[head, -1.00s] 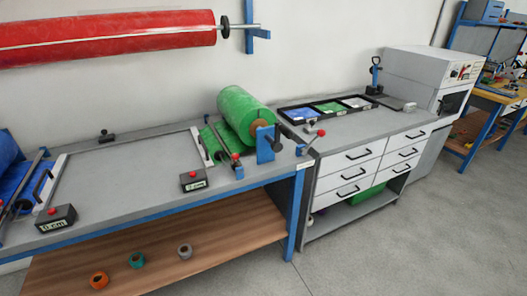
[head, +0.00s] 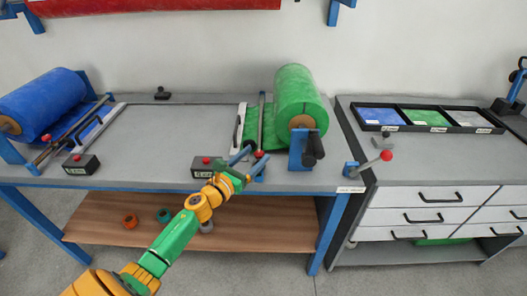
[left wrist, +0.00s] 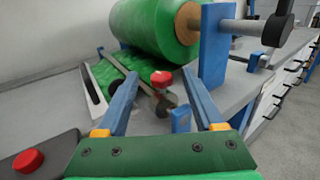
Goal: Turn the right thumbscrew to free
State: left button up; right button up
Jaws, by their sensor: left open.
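The right thumbscrew appears as a red knob (head: 259,153) at the front end of the clamp bar by the green roll. In the left wrist view the red knob (left wrist: 161,79) sits on a grey fitting, framed between my fingers. My left gripper (head: 249,158) is open, its two blue fingers pointing at the knob from the front. In the left wrist view the fingers (left wrist: 160,76) are spread apart and hold nothing. I cannot tell whether they reach around the knob or stop short of it. My right gripper is not in view.
The green roll (head: 297,95) and its blue bracket (head: 300,150) stand just right of the knob. A box with a red button (head: 205,167) stands left of my gripper. A lever with a red ball (head: 386,155) is farther right. The middle of the bench top (head: 180,130) is clear.

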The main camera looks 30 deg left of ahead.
pick_arm(q)
jog(key=shift+w, duration=1.1)
jog(key=shift+w+d+f, duration=0.1)
jog(key=shift+w, duration=0.15)
jog(key=shift+s, duration=0.1)
jog(key=shift+c, duration=0.9)
grip_shut()
